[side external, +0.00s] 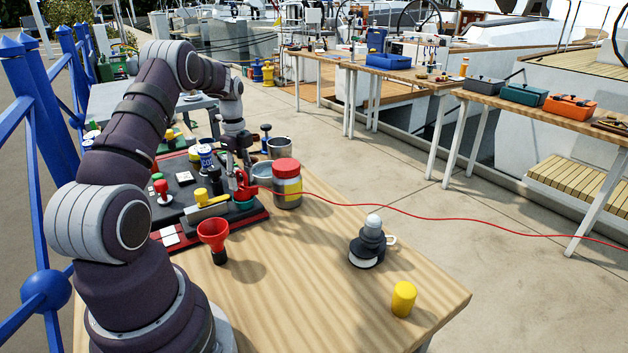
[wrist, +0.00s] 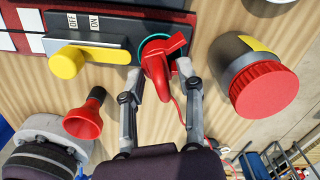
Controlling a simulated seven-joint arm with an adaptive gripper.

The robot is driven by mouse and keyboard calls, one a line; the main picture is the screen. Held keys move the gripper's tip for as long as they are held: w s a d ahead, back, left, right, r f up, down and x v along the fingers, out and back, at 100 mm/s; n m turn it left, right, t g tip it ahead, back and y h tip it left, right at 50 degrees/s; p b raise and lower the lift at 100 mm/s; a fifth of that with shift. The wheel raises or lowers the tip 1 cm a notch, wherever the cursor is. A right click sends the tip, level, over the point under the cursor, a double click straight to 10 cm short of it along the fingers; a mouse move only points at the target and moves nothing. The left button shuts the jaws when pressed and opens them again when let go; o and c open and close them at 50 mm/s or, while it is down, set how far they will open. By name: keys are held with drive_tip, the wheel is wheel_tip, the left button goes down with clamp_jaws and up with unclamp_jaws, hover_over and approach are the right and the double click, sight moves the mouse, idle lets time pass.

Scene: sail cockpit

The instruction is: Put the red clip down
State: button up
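The red clip (wrist: 157,66), with a red cable running from it, is between the fingertips of my gripper (wrist: 160,72) in the wrist view. The fingers are close against both its sides and look shut on it. The clip is at a teal ring (wrist: 153,43) on the edge of a dark panel; whether it touches the ring is hidden. In the side view the red clip (side external: 243,187) is low over the table's panel area, beside the red-lidded jar, with my gripper (side external: 238,172) pointing down around it.
A red-lidded jar (side external: 287,184) stands close right of the clip. A yellow-handled switch (wrist: 66,61) and red funnel (side external: 212,234) are near. The red cable (side external: 400,211) stretches off right.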

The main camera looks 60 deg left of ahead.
sight(240, 170)
drive_tip(key=shift+r, duration=0.1)
drive_tip(key=w+d+r+n, duration=0.1)
drive_tip(key=d+r, duration=0.1)
drive_tip(key=r, duration=0.6)
drive_tip(key=w+d+r+n, duration=0.1)
drive_tip(key=w+d+r, duration=0.15)
drive_tip(key=r, duration=0.45)
drive_tip(key=d+r+n+t+y, duration=0.1)
drive_tip(key=d+r+n+t, duration=0.15)
drive_tip(key=d, duration=0.65)
drive_tip(key=s+d+f+n+t, duration=0.1)
drive_tip(key=s+d+n, duration=0.1)
drive_tip(key=d+n, duration=0.1)
drive_tip(key=s+d+f+n+t, duration=0.1)
drive_tip(key=s+d+f+n, duration=0.1)
drive_tip(key=d, duration=0.3)
drive_tip(key=s+d+f+n+t+h, duration=0.1)
drive_tip(key=s+d+n, duration=0.3)
drive_tip(key=d, duration=0.1)
drive_tip(key=shift+s+f, duration=0.2)
drive_tip(key=shift+s, duration=0.05)
